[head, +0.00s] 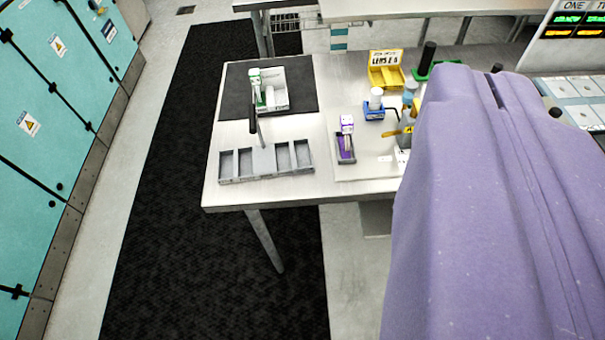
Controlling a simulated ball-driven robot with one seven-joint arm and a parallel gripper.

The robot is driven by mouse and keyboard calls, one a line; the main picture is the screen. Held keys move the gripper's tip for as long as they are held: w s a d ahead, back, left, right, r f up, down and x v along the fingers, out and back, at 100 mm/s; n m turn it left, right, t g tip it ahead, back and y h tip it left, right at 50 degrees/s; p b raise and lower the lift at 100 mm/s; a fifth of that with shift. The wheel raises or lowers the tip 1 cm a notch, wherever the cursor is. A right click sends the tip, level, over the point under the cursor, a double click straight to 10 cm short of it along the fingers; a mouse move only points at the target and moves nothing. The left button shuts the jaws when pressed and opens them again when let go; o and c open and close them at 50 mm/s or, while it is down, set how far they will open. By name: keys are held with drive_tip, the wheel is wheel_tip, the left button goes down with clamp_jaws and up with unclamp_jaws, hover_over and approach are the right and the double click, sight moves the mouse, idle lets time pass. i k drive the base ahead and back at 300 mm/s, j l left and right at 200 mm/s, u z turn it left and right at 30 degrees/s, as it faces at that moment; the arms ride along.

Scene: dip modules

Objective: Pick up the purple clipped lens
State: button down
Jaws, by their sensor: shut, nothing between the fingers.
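The purple clipped lens (347,125) appears as a small white and purple piece standing upright at a purple holder (346,156) on the table, right of the grey slotted tray. It is small in the picture, so I cannot tell how the clip and lens join. My gripper does not show in the head view.
The steel table (225,193) carries a grey slotted tray (240,165), a black mat (237,91) with a white-and-green item (271,90), a yellow labelled bin (385,72) and a blue holder (375,110). A large lavender draped cover (490,220) hides the table's right side.

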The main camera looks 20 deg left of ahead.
sight(346, 121)
drive_tip(key=k+j+u, duration=0.15)
drive_tip(key=k, duration=0.2)
drive_tip(key=i+z, duration=0.15)
drive_tip(key=i, duration=0.35)
drive_tip(key=i+j+z, duration=0.15)
drive_tip(key=i, duration=0.35)
drive_tip(key=i+j+z, duration=0.2)
drive_tip(key=i, duration=0.3)
drive_tip(key=i+j+z, duration=0.15)
drive_tip(key=i, duration=0.35)
drive_tip(key=j, duration=0.1)
